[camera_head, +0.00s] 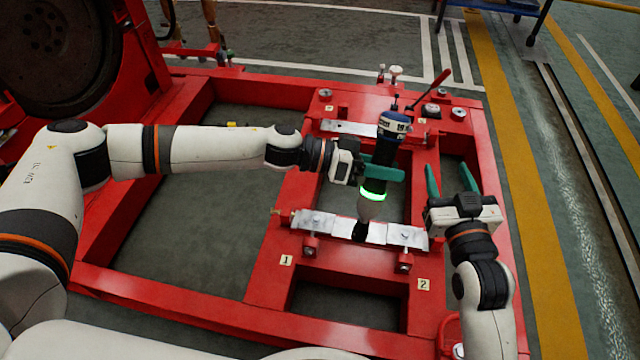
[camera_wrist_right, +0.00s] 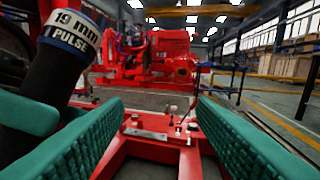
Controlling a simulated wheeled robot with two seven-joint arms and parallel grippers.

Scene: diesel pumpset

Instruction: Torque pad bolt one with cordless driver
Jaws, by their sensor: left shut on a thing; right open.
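The cordless driver (camera_head: 389,140) has a dark body, a blue and white band and a glowing green ring. My left gripper (camera_head: 382,172) is shut on it and holds it nearly upright, nose down, above the silver pad plate (camera_head: 345,228). The nose end is dark and hides part of the plate; I cannot tell whether it touches. Pad bolts (camera_head: 316,224) show on the plate near label 1 (camera_head: 286,260) and label 2 (camera_head: 423,284). My right gripper (camera_head: 452,187) is open and empty, right of the driver. The driver's band reads "19 mm" and "PULSE" in the right wrist view (camera_wrist_right: 70,35).
The red base frame (camera_head: 190,315) surrounds open wells. A second silver plate (camera_head: 350,129) and a red-handled tool (camera_head: 433,90) are farther back. A large dark wheel (camera_head: 60,45) stands at the upper left. Floor beyond the frame's right side is clear.

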